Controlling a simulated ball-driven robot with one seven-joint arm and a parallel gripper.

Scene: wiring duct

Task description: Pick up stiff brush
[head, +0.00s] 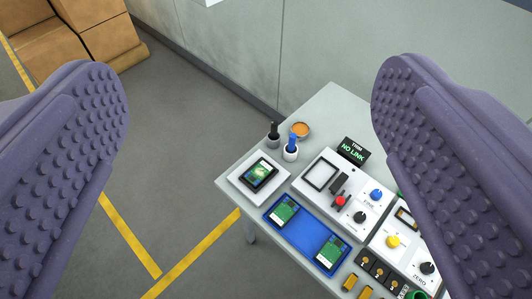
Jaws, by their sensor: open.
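My gripper (250,75) is open and empty, its two purple studded fingers wide apart at the left and right of the head view. Between and beyond them stands a grey table (326,105). Near its left corner, a blue-topped upright tool (291,142) stands in a white cup, and a black-topped upright tool (273,129) stands in a small grey cup just behind it. I cannot tell which of these, if either, is the stiff brush; no bristles show. The gripper touches neither. The right finger hides part of the table's right side.
An orange round dish (300,130) is beside the cups. A white tray (243,182) holds a dark device. A blue tray (302,234) holds green boards. White control panels (330,198) and a NO LINK display (353,152) stand right. Cardboard boxes (103,40) stand upper left; the left floor is open.

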